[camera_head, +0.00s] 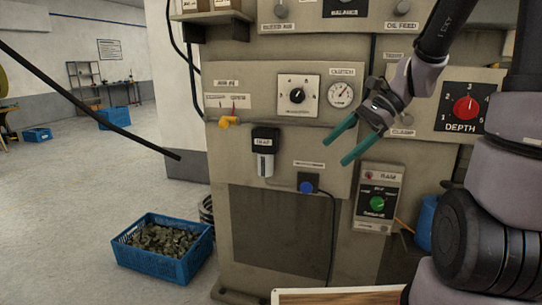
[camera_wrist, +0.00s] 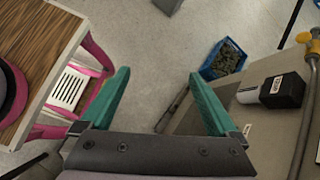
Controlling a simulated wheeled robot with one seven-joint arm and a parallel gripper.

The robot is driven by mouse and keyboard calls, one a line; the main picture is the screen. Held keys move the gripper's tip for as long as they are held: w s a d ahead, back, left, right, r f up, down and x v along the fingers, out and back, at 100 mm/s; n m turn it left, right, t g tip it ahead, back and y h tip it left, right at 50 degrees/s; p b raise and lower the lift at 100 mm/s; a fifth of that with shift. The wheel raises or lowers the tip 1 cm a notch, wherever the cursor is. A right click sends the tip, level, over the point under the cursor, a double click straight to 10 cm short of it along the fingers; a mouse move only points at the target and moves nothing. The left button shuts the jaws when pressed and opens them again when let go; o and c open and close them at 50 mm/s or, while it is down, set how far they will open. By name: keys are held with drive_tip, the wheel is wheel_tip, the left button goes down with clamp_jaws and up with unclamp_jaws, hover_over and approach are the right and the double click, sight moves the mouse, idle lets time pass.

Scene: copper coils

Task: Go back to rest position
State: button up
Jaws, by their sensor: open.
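My gripper (camera_head: 345,143) has two green fingers spread apart with nothing between them. In the head view it is in front of the beige machine panel (camera_head: 262,190), below the round gauge and above the small box with a green knob (camera_head: 377,203).
A blue crate of metal pieces (camera_head: 165,250) stands on the floor left of the machine. A black filter unit (camera_wrist: 282,90) juts from the panel near the right finger. A wood-topped table (camera_wrist: 38,58) and pink-framed chair (camera_wrist: 98,52) stand at the left. Open floor lies at the left (camera_head: 70,190).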

drive_tip(key=s+d+r+n+t+h, duration=0.7)
drive_tip(key=d+r+n, duration=0.1)
drive_tip(key=r, duration=0.3)
drive_tip(key=shift+d+r+n+t, duration=0.15)
drive_tip(key=shift+r+n+t, duration=0.15)
drive_tip(key=shift+n, duration=0.5)
